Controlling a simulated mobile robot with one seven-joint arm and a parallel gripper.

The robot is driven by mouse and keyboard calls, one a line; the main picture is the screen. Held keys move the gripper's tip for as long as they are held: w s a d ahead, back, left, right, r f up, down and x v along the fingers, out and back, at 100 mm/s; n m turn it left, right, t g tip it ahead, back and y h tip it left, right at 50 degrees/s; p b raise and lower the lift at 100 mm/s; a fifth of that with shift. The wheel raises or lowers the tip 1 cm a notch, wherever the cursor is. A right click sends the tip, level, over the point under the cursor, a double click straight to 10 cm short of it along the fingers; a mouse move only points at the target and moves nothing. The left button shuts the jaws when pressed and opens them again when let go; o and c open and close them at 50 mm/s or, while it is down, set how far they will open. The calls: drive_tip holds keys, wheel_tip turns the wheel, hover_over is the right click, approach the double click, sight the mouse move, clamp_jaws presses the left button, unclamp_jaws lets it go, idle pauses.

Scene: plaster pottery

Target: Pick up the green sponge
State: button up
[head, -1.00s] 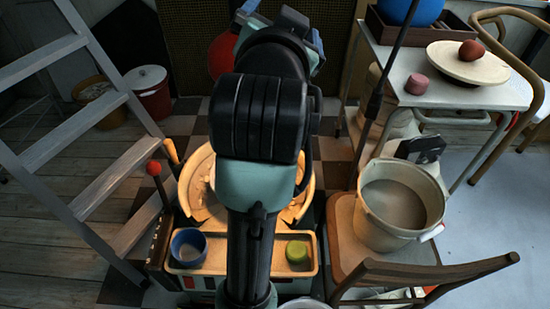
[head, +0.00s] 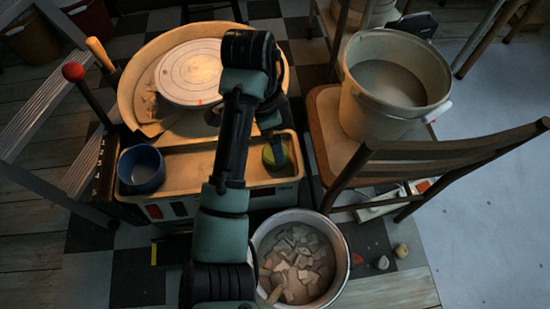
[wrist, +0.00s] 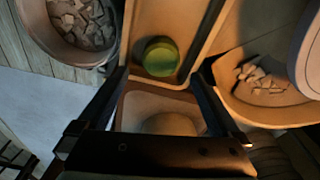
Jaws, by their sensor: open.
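The green sponge (head: 275,155) is a small round green piece at the right end of the tan tray (head: 190,170) on the pottery wheel. In the head view my arm and gripper (head: 275,125) partly cover it. In the wrist view the sponge (wrist: 160,56) shows whole, near the top centre, close to a tray wall. My gripper (wrist: 160,76) is open and empty. Its two fingers point toward the sponge, one to each side in the picture. The sponge appears just past the fingertips; I cannot tell the remaining height.
A blue cup (head: 141,168) stands at the tray's left end. The wheel basin (head: 140,90) lies behind the tray. A bucket of shards (head: 335,228) is in front, right. A wooden chair (head: 450,155) carrying a large bucket (head: 360,115) stands to the right.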

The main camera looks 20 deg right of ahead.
drive_tip(key=f+b, duration=0.1)
drive_tip(key=f, duration=0.1)
drive_tip(key=f+b, duration=0.2)
drive_tip(key=f, duration=0.1)
drive_tip(key=f+b, duration=0.2)
drive_tip(key=f, duration=0.1)
drive_tip(key=shift+d, duration=0.4)
drive_tip(key=c, duration=1.2)
wheel_tip(320, 180, up, 10)
drive_tip(key=p, duration=0.6)
drive_tip(key=shift+r, duration=0.1)
drive_tip(key=shift+c, duration=0.2)
drive_tip(key=o, duration=0.7)
drive_tip(key=shift+c, duration=0.2)
drive_tip(key=c, duration=0.5)
